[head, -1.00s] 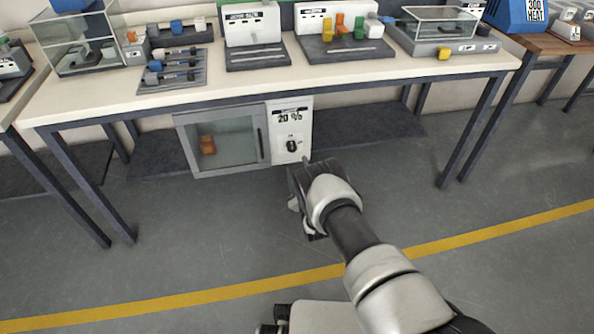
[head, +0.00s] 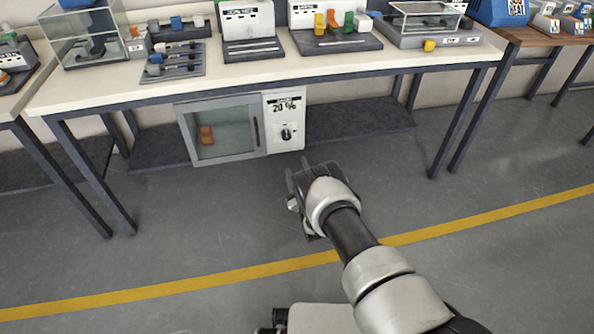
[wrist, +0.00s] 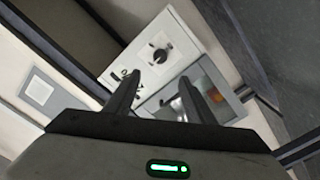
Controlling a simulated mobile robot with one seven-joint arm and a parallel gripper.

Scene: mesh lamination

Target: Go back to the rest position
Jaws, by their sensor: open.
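My gripper (wrist: 156,100) shows in the wrist view with its two dark fingers apart and nothing between them. In the head view my gripper (head: 294,185) is in front of and below the grey cabinet (head: 262,155), apart from it. The fingertips there are partly hidden behind my wrist. The cabinet has a glass door, a white panel reading 20 % and a dark knob (head: 286,134). An orange object (head: 206,135) is behind the glass. The knob also shows in the wrist view (wrist: 157,56).
A long white worktable (head: 90,95) stands over the cabinet, with dark legs (head: 450,125). It carries a glass box (head: 80,40), a tool tray (head: 174,65) and several devices. A wooden table (head: 530,37) is at the right. The grey floor around my arm is clear, crossed by a yellow line (head: 180,288).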

